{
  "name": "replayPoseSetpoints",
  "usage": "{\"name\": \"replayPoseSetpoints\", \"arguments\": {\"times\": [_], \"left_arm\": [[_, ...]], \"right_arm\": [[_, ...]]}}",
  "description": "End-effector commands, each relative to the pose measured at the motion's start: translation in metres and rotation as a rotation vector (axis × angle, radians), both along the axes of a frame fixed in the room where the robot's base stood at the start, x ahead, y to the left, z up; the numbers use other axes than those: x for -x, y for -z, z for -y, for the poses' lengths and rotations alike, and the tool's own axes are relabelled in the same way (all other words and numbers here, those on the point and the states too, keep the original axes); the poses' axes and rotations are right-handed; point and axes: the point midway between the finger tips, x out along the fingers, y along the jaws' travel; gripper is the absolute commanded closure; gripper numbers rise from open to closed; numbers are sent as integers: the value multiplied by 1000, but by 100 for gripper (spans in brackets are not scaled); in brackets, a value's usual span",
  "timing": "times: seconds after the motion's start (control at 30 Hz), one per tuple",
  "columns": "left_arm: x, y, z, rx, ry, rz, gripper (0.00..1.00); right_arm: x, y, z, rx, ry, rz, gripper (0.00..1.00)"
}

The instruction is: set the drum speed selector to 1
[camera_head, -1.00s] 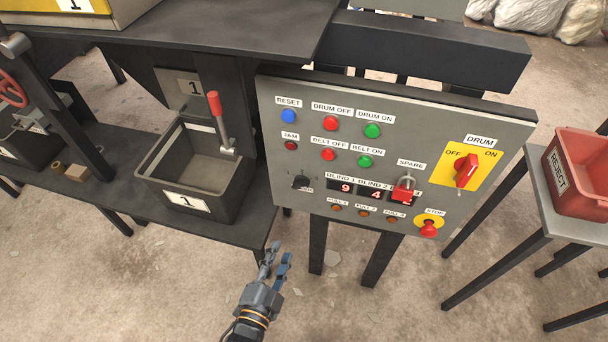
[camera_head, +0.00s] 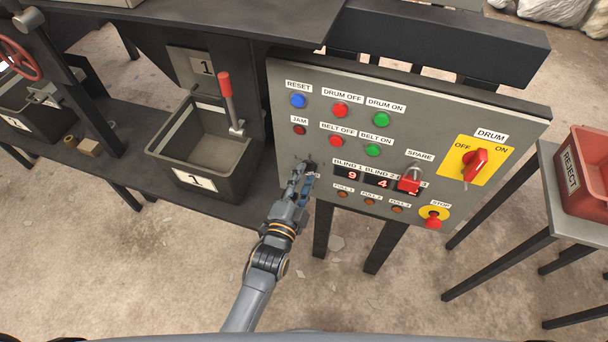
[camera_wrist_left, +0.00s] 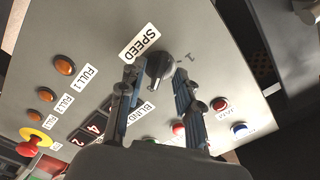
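The drum speed selector (camera_wrist_left: 158,68) is a black knob on the grey control panel, beside a SPEED label (camera_wrist_left: 140,43) in the left wrist view. A mark that looks like a 1 shows on the panel near it. My left gripper (camera_wrist_left: 160,85) is open, with its two fingers on either side of the knob; I cannot tell whether they touch it. In the head view my left gripper (camera_head: 304,178) is at the panel's lower left and mostly hides the knob. My right gripper is not in view.
The grey panel (camera_head: 400,130) also carries push buttons, a red padlock (camera_head: 410,180), a red drum switch (camera_head: 475,164) and a red stop button (camera_head: 433,220). A black bin (camera_head: 205,150) stands left of the panel. A red reject bin (camera_head: 585,175) stands at the right.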

Motion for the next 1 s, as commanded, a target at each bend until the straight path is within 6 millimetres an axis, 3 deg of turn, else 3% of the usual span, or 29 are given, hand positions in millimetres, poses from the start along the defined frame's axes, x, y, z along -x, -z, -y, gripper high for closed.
{"name": "replayPoseSetpoints", "arguments": {"times": [0.37, 0.4, 0.57, 1.0], "left_arm": [[-8, 0, 2, 0, 1, -1, 66], [-8, 0, 2, 0, 0, 0, 68], [-8, 0, 2, 0, 0, -1, 100], [-7, 0, 2, 40, 0, -14, 100]], "right_arm": [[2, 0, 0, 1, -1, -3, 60], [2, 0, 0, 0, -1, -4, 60], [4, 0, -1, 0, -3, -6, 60], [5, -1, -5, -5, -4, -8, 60]]}}
